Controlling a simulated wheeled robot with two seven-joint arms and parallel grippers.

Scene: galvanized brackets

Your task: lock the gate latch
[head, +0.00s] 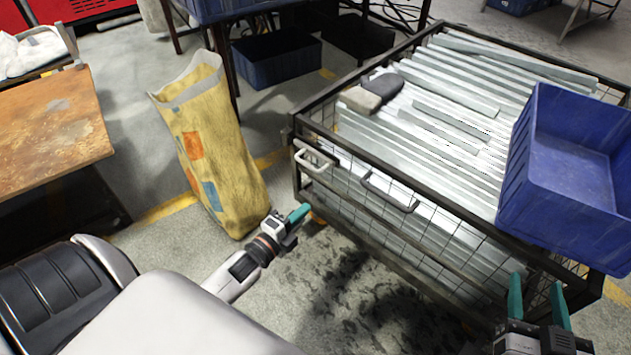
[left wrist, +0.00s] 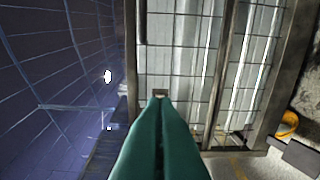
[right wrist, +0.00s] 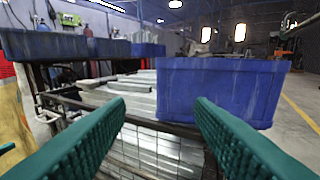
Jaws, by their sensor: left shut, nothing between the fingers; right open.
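The wire-mesh cage (head: 430,220) full of galvanized brackets (head: 450,90) has a dark frame. A pale bent handle, seemingly the latch (head: 313,158), is at its near left corner; whether it is locked I cannot tell. A grey U-shaped handle (head: 390,200) sits to its right on the front side. My left gripper (head: 299,213) is shut and empty, below the pale handle in the head view and apart from it. Its closed teal fingers (left wrist: 160,100) point at the cage in the left wrist view. My right gripper (head: 537,300) is open and empty before the cage's right part.
A blue bin (head: 575,165) stands on the cage's right side. Grey gloves or rags (head: 370,93) lie on the brackets. A yellow sack (head: 212,145) stands left of the cage, near a wooden-topped table (head: 45,130). Floor between sack and cage is clear.

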